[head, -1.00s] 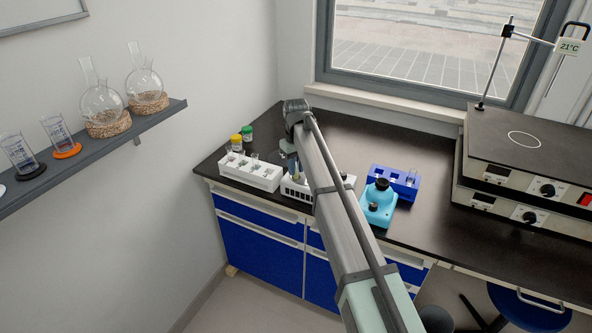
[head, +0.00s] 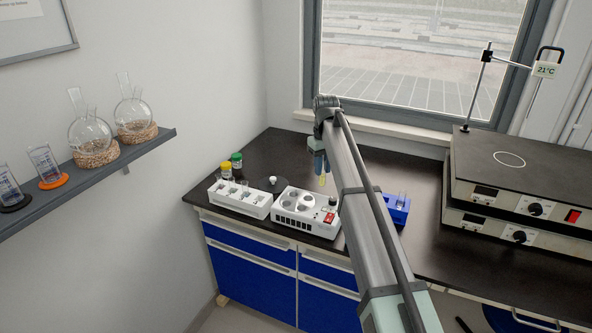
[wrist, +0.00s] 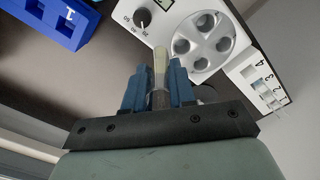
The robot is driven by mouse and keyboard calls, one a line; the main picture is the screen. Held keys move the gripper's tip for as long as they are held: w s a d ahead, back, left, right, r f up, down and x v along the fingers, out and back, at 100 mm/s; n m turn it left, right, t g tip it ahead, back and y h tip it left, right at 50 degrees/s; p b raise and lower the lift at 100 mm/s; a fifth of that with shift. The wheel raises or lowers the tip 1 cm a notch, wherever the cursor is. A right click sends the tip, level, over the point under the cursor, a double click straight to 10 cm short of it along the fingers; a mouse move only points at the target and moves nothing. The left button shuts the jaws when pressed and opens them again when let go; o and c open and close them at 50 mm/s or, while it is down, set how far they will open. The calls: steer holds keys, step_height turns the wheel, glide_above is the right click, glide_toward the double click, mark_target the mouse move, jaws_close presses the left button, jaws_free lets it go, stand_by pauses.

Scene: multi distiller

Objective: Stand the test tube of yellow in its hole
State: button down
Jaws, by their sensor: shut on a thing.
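My gripper (head: 321,162) is shut on a slim test tube with yellow in it (head: 323,180). The tube points down and hangs above the right part of a white machine (head: 288,222). In the wrist view the tube (wrist: 160,60) stands out between the blue fingers (wrist: 159,88), its yellow end towards the machine. The machine's round rotor (wrist: 203,41) with several holes lies beside the tube, to the right. The tube is apart from the holes in the head view. A white numbered rack (head: 240,208) is left of the machine. A blue rack (head: 397,218) is right of my arm.
Yellow-lidded (head: 225,169) and green-lidded (head: 237,157) jars stand behind the white rack. A small dark round object with a white top (head: 272,180) is behind the machine. Stacked hotplates (head: 500,200) fill the right of the bench. The dark bench behind the machine is mostly clear.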

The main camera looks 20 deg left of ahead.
steer(key=w+d+f+m, duration=0.1)
steer(key=w+d, duration=0.4)
steer(key=d, duration=0.3)
steer(key=w+d+m, duration=0.1)
steer(key=w+d, duration=0.3)
steer(key=d, duration=0.3)
steer(key=shift+m, duration=0.4)
steer(key=shift+w+f, duration=0.15)
steer(key=shift+f, duration=1)
steer(key=shift+w+f, duration=0.15)
steer(key=shift+f, duration=0.95)
steer(key=shift+f, duration=0.3)
steer(key=shift+f, duration=2.5)
steer(key=shift+f, duration=0.1)
steer(key=c, duration=0.9)
jaws_free()
steer(key=shift+o, duration=0.2)
step_height(320, 180, up, 7)
